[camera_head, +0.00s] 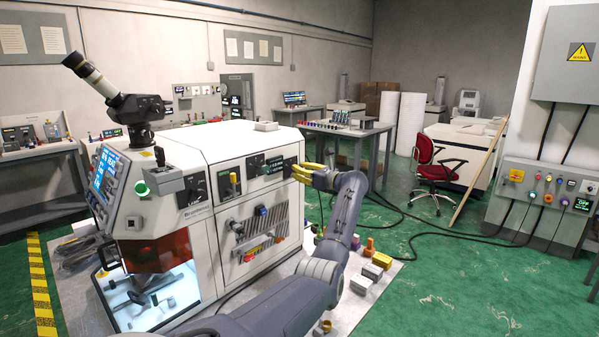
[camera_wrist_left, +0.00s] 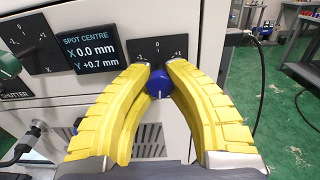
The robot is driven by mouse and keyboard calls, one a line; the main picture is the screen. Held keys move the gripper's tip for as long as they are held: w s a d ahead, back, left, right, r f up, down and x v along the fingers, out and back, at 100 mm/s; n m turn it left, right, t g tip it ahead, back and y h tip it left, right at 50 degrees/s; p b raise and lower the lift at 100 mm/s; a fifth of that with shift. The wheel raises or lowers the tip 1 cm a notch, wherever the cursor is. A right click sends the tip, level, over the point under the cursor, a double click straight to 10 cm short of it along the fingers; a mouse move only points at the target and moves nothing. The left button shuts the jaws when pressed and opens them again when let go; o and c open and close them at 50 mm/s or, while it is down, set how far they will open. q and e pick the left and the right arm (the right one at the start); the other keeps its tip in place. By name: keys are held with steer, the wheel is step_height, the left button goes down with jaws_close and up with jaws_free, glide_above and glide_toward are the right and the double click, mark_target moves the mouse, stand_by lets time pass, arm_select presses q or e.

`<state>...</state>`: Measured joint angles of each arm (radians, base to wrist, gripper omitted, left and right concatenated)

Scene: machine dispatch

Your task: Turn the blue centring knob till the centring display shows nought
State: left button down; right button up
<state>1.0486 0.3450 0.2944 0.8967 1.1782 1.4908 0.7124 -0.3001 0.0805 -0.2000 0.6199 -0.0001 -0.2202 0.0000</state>
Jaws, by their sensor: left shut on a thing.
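The blue centring knob (camera_wrist_left: 158,84) sits on a dark plate (camera_wrist_left: 160,52) marked -1, 0 and +1 on the white machine (camera_head: 235,160). My left gripper (camera_wrist_left: 159,70) has its yellow fingers closed on the knob, one on each side; it also shows in the head view (camera_head: 297,171), at the machine's right side. The knob's white line points roughly up toward 0. The spot centre display (camera_wrist_left: 90,52) beside the plate reads X 0.0 mm and Y +0.7 mm. In the head view the fingers hide the knob. My right gripper is not in view.
Left of the display are another scale plate (camera_wrist_left: 35,42) and a green shutter knob (camera_wrist_left: 8,66). Connectors and cables sit below on the machine face. Several small blocks (camera_head: 372,271) lie on the floor mat near my arm. A red chair (camera_head: 435,165) stands farther right.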

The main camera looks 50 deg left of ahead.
arm_select(q)
steer(key=shift+d+f+m, duration=0.1)
steer(key=shift+f+m, duration=0.2)
steer(key=shift+m, duration=0.2)
stand_by(0.3)
steer(key=shift+m, duration=0.5)
steer(key=m, duration=0.5)
steer(key=shift+f+m, duration=0.1)
steer(key=shift+m, duration=0.3)
steer(key=c, duration=1.7)
jaws_free()
steer(key=o, duration=0.6)
steer(key=shift+r, duration=0.25)
steer(key=shift+c, duration=0.2)
steer(key=w+d, duration=0.1)
steer(key=d, duration=1)
steer(key=shift+w+d, duration=0.3)
steer(key=shift+d, duration=0.1)
steer(key=shift+o, duration=0.2)
